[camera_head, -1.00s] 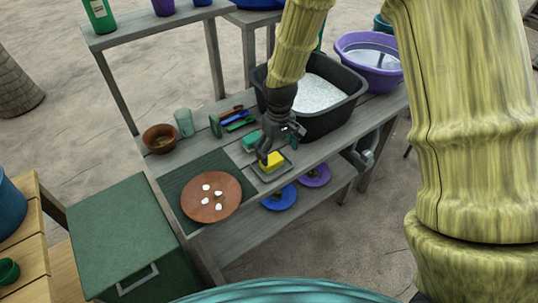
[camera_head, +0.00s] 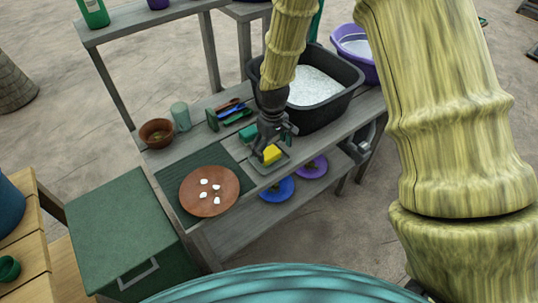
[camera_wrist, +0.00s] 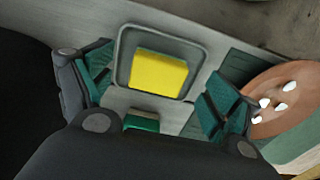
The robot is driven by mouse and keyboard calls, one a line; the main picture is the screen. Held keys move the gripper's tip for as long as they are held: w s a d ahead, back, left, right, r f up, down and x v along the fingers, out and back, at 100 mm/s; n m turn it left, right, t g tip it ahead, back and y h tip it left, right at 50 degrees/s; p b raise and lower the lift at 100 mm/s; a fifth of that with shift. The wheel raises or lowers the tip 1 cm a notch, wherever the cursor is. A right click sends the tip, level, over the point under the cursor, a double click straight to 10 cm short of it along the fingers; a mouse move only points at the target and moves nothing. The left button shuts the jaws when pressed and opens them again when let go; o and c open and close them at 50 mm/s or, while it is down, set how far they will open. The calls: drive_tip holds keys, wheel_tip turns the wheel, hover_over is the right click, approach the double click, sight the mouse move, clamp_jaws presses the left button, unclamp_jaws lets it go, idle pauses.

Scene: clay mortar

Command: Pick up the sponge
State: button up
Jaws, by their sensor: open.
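The yellow sponge (camera_head: 271,154) lies in a small grey tray (camera_head: 284,161) near the front edge of the grey bench. In the wrist view the sponge (camera_wrist: 158,74) sits inside the tray rim (camera_wrist: 122,50), its top facing me. My gripper (camera_head: 264,150) is just above and beside the sponge in the head view, partly overlapping it. In the wrist view its two fingers (camera_wrist: 158,88) are spread wide on either side of the sponge, apart from it, with nothing between them held.
A brown plate (camera_head: 196,202) with several white pieces lies left of the tray on a green mat (camera_head: 240,180). A green block (camera_head: 248,132) lies behind the tray. A black basin (camera_head: 345,98) of pale material stands to the right.

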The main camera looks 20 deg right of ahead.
sight(272, 155)
drive_tip(key=shift+f+p, duration=0.4)
drive_tip(key=shift+f, duration=1.75)
drive_tip(key=shift+c, duration=0.4)
drive_tip(key=c, duration=0.9)
drive_tip(key=shift+r, duration=0.15)
drive_tip(key=shift+c, duration=0.2)
wheel_tip(272, 155, up, 2)
drive_tip(key=shift+b, duration=0.35)
drive_tip(key=shift+s+r, duration=0.5)
drive_tip(key=shift+r, duration=0.1)
drive_tip(key=s+d+r+b, duration=0.1)
drive_tip(key=s+b, duration=0.1)
drive_tip(key=s, duration=1.3)
drive_tip(key=shift+r+b, duration=0.3)
drive_tip(key=shift+b, duration=0.1)
drive_tip(key=shift+d, duration=0.1)
